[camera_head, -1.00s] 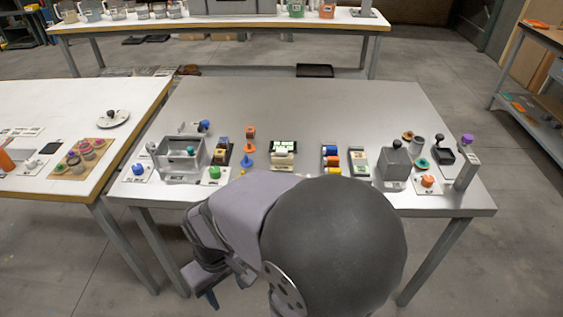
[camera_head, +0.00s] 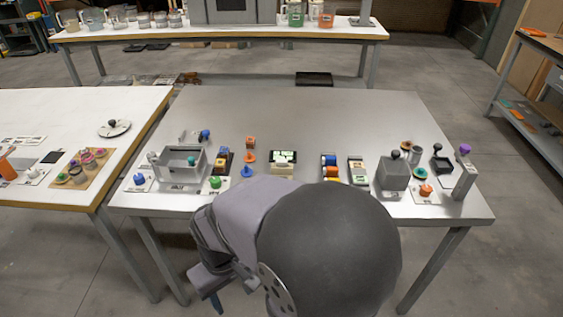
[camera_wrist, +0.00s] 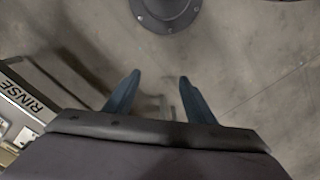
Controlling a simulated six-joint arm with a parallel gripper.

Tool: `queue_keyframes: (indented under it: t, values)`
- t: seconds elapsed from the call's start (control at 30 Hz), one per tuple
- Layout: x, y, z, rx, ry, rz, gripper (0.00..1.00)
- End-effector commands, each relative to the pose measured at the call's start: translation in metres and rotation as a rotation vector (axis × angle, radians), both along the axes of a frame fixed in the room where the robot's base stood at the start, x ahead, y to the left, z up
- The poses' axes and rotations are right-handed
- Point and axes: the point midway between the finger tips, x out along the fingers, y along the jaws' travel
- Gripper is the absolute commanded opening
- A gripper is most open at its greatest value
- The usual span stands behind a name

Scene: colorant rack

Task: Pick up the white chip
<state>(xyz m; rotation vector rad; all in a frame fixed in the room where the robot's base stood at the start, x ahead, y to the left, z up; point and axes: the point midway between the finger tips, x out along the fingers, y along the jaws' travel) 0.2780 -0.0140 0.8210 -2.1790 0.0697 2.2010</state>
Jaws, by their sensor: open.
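My gripper (camera_wrist: 159,79) is open and empty in the wrist view, its two dark blue fingers apart over the grey floor. In the head view my gripper sits low in front of the table's near edge, partly hidden by my arm. A small dark holder with white and green pieces (camera_head: 283,157) stands at the middle of the grey table, with a cream block (camera_head: 282,170) just in front of it. I cannot tell whether one of these white pieces is the white chip. The wrist view shows no chip.
The grey table (camera_head: 300,115) has a row of items along its near side, and its far half is clear. A grey open bin (camera_head: 182,178) stands left and a grey box (camera_head: 394,176) right. A white side table (camera_head: 60,120) adjoins at left.

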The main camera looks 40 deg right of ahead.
Motion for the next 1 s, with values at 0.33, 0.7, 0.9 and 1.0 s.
queue_keyframes:
  t: [0.33, 0.7, 0.9, 1.0]
  values:
    - [-0.019, -0.085, 0.049, 0.041, 0.186, -0.376, 0.5]
    - [0.106, -0.258, 0.065, -0.13, -0.122, -0.561, 0.5]
    - [0.186, -0.319, 0.118, -0.233, -0.415, -0.615, 0.5]
    - [0.197, -0.324, 0.124, -0.232, -0.48, -0.663, 0.5]
